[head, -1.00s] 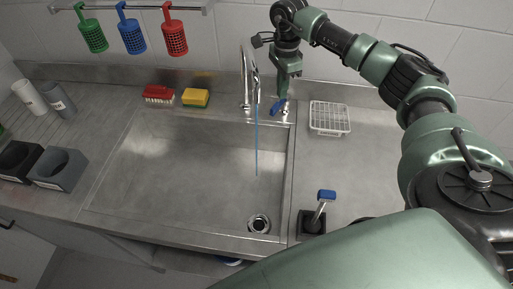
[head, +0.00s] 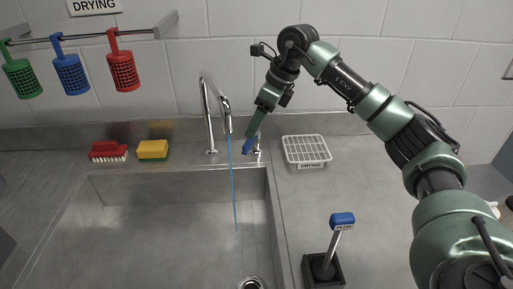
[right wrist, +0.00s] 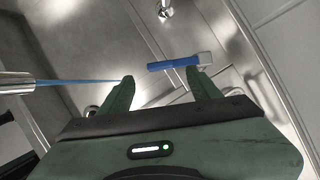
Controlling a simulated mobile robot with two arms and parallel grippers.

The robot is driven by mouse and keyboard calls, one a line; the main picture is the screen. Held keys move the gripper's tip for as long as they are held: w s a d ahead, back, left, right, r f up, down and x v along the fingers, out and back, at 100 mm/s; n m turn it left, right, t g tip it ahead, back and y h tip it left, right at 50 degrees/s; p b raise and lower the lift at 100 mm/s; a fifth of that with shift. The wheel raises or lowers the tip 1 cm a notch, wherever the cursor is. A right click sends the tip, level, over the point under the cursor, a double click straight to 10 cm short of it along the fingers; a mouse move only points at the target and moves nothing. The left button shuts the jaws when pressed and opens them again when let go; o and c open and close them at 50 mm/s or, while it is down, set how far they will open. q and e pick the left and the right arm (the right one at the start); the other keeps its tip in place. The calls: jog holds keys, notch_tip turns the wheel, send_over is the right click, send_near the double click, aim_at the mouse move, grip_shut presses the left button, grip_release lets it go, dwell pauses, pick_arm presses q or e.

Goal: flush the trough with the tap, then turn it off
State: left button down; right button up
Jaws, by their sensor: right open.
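The chrome tap (head: 207,115) stands behind the trough (head: 120,240). A thin blue stream (head: 233,185) runs from its spout into the trough. The stream also shows in the right wrist view (right wrist: 75,82). A blue lever (head: 248,146) is at the tap's right side. My right gripper (head: 254,128) points down at this lever, close to it. In the right wrist view my right gripper (right wrist: 163,82) is open, with the blue lever (right wrist: 172,64) just beyond the gap between its fingertips. Contact cannot be told. The drain (head: 251,283) is partly cut off. My left gripper is not in view.
A wire drying rack (head: 306,150) lies right of the tap. A blue-topped handle (head: 342,219) stands in a black holder (head: 323,270) right of the trough. A red brush (head: 108,151) and yellow sponge (head: 153,149) sit on the back ledge. Baskets hang from a rail (head: 100,35).

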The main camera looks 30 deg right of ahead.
aim_at(247, 142)
jog(key=x, duration=0.2)
jog(key=shift+w+a+f, duration=0.1)
jog(key=shift+a+f, duration=0.05)
jog(key=shift+f, duration=0.25)
jog(key=p+x, duration=0.1)
jog(key=x, duration=0.2)
jog(key=shift+w+f, duration=0.1)
jog(key=shift+f, duration=0.05)
jog(key=shift+w+a+f, duration=0.1)
jog(key=shift+f, duration=0.25)
jog(key=c, duration=1.3)
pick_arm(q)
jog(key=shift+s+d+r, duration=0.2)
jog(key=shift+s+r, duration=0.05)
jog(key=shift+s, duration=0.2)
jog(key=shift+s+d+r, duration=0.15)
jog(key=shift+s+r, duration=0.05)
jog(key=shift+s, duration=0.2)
pick_arm(e)
grip_shut()
